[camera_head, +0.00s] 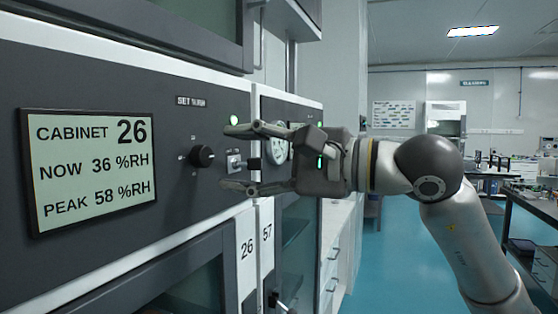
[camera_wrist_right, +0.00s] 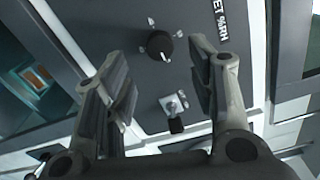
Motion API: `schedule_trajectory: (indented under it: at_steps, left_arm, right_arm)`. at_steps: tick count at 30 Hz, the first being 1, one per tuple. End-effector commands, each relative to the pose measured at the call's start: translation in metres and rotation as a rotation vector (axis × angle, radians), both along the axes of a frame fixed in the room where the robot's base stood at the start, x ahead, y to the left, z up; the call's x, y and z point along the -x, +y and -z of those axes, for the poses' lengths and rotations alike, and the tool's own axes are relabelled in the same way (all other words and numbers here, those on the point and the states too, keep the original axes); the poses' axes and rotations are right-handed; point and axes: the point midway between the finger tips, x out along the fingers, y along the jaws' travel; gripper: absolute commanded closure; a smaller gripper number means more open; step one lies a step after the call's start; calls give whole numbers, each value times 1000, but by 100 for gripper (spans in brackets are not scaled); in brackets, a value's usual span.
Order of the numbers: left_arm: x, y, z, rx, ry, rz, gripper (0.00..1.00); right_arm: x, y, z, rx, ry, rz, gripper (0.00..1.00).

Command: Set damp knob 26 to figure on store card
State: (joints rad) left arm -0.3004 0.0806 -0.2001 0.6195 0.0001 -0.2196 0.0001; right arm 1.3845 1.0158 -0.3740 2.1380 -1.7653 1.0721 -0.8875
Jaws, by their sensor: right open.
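The damp knob (camera_head: 202,156) is a round black knob on the dark panel of cabinet 26, under a "SET %RH" label (camera_head: 190,101). It also shows in the right wrist view (camera_wrist_right: 159,46), with a pale pointer line and small marks around it. My right gripper (camera_head: 240,158) is open and empty, with its fingers pointing at the panel to the right of the knob. In the right wrist view the knob lies beyond the open fingers (camera_wrist_right: 165,95), apart from them. A display (camera_head: 88,165) reads "CABINET 26, NOW 36 %RH, PEAK 58 %RH". No store card can be made out. My left gripper is not in view.
A small switch (camera_wrist_right: 174,106) with a black lever sits on the panel beside the knob. A round gauge (camera_head: 279,150) is on the neighbouring cabinet 57, partly behind my gripper. Cabinet doors with glass (camera_head: 190,292) lie below. The blue floor (camera_head: 385,260) is open to the right.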

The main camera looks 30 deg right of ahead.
Motion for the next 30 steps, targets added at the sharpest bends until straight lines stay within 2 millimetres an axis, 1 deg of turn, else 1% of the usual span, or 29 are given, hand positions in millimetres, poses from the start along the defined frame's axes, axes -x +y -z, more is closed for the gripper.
schedule_trajectory:
  at_steps: [1, 6, 12, 17, 30]
  left_arm:
    - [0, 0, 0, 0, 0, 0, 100]
    - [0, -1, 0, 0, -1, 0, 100]
    - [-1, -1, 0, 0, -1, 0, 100]
    - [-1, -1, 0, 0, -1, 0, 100]
    - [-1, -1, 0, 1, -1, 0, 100]
  right_arm:
    - [8, -9, 1, 1, 1, 6, 49]
    - [30, -26, 1, 0, 3, 4, 49]
    - [45, -36, 1, 0, 2, 2, 49]
    - [48, -37, 0, 0, 1, -1, 49]
    - [48, -37, 0, -1, 0, -2, 49]
